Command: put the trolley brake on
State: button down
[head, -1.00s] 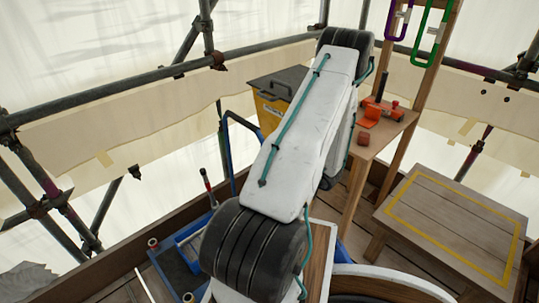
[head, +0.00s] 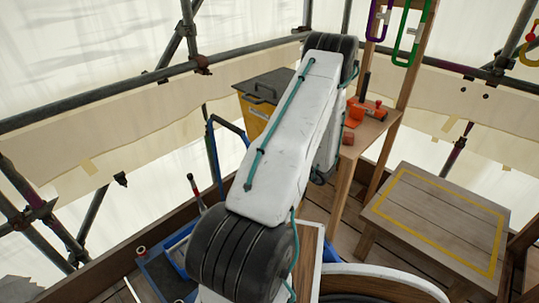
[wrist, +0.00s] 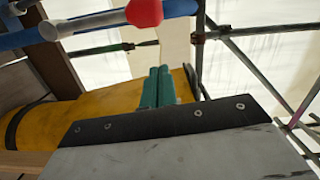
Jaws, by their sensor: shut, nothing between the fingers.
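The blue trolley (head: 163,275) stands at the lower left of the head view, partly behind my arm. Its blue push handle (head: 211,150) rises behind. A thin lever (head: 197,196) with a red part and dark tip stands up from the trolley. In the wrist view a red knob (wrist: 145,11) is at the top edge, near blue tubes (wrist: 110,18). My gripper (wrist: 158,72) shows there as two teal fingers pressed together, empty, with the knob beyond their tips. Whether they touch it I cannot tell. My arm hides the gripper in the head view.
A yellow bin (head: 252,118) with a dark lid stands behind the trolley. A wooden stand (head: 372,140) holds an orange tool (head: 367,110). A low table (head: 430,215) with a yellow outline is at the right. Scaffold poles (head: 100,110) run behind. Some floor shows between stand and table.

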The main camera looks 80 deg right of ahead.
jog(key=v, duration=1)
jog(key=shift+r, duration=0.1)
